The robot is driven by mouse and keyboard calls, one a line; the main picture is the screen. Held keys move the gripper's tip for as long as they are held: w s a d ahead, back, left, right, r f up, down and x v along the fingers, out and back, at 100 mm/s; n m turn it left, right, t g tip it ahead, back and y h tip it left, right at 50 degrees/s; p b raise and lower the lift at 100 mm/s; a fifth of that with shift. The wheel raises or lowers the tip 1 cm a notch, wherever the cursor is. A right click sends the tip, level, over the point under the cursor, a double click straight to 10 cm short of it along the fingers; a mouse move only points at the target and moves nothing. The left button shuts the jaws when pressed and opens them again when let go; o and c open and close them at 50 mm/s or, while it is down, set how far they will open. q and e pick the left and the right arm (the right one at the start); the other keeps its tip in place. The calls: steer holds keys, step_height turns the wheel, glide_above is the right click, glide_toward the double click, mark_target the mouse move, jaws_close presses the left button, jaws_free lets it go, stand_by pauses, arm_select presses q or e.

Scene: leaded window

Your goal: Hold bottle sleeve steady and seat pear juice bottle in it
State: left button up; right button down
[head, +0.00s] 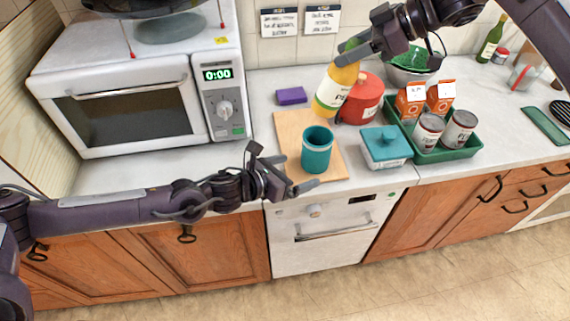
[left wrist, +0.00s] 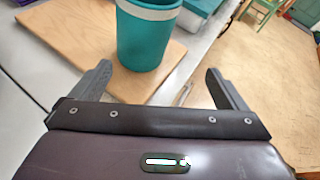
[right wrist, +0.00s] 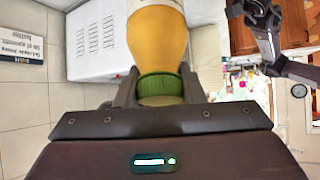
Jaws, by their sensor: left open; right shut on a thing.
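The teal bottle sleeve (head: 316,150) stands upright on a wooden board (head: 290,127); it also shows in the left wrist view (left wrist: 146,40). My left gripper (head: 300,172) is open just in front of the sleeve, its fingers apart and not closed on it. In the left wrist view the sleeve is beyond and between the two fingertips. My right gripper (head: 358,50) is shut on the pear juice bottle (head: 334,90) near its green cap (right wrist: 160,85). The yellow bottle is held slightly tilted, behind and above the sleeve. The inside bottom of the sleeve is hidden.
A red canister (head: 362,100) stands behind the board, close to the bottle. A teal box (head: 386,146) is right of the sleeve. A green tray (head: 440,154) holds cartons and cans. A purple sponge (head: 291,96) and a microwave (head: 135,90) are to the left.

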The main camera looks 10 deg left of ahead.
mark_target(316, 155)
arm_select(q)
steer(key=shift+w+a+r+m+t+y, duration=0.2)
steer(key=shift+w+a, duration=0.1)
steer(key=shift+a, duration=0.15)
steer(key=shift+w+a+r+m+t+y, duration=0.15)
steer(key=shift+w+a+m, duration=0.1)
steer(key=shift+a, duration=0.2)
arm_select(e)
steer(key=shift+r, duration=0.1)
arm_select(q)
steer(key=shift+w+d+f, duration=0.1)
steer(key=shift+w+d, duration=0.05)
steer(key=shift+w, duration=0.1)
steer(key=x, duration=1.1)
steer(key=shift+f, duration=0.1)
